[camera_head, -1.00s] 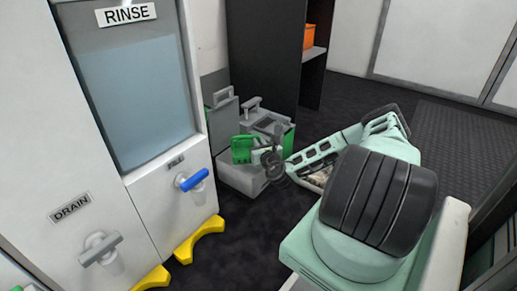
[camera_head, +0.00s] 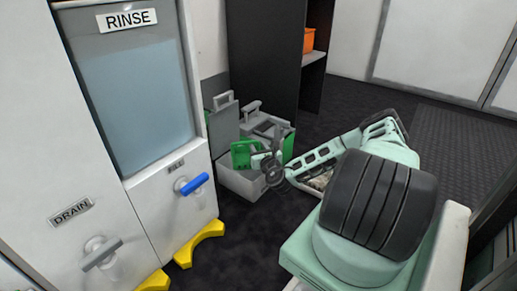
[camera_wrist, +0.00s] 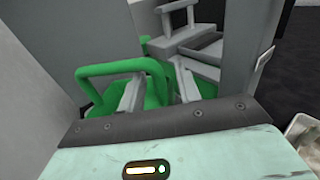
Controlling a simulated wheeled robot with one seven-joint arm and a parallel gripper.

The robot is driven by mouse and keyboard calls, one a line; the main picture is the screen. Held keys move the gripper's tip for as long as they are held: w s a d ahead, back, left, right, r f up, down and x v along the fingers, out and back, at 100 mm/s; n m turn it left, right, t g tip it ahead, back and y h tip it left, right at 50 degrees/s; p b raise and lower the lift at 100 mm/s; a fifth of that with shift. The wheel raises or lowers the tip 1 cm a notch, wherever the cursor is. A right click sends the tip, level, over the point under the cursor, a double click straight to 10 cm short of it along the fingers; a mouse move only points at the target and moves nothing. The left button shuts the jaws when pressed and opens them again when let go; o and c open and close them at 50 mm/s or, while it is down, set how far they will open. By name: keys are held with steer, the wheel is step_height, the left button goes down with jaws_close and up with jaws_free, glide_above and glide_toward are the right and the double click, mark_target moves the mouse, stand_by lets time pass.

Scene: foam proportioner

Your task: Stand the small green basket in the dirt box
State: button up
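The small green basket (camera_head: 241,154) is at the left part of the grey box (camera_head: 240,184), low against its raised lid (camera_head: 222,125). I take this grey box for the dirt box. My gripper (camera_head: 262,160) is at the basket's right side. In the wrist view the basket's looped rim (camera_wrist: 110,69) reaches left. My gripper's two grey fingers (camera_wrist: 158,84) stand partly apart with green basket material between them, so it looks shut on the basket. The basket's underside is hidden, and I cannot tell whether it touches the box floor.
The white cabinet with the RINSE window (camera_head: 135,95) stands close on the left, with a blue handle (camera_head: 194,184) sticking out. Yellow feet (camera_head: 199,241) are on the floor below. A dark shelf unit (camera_head: 266,60) stands behind the box. Open floor lies behind my arm.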

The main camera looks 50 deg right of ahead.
steer(key=shift+s+a+r, duration=0.1)
steer(key=shift+s+r, duration=0.1)
steer(key=shift+r, duration=0.1)
steer(key=p+v, duration=0.6)
steer(key=v, duration=0.5)
steer(key=shift+s+a+p, duration=0.2)
steer(key=shift+s+p, duration=0.05)
steer(key=shift+p, duration=0.1)
steer(key=shift+f, duration=0.15)
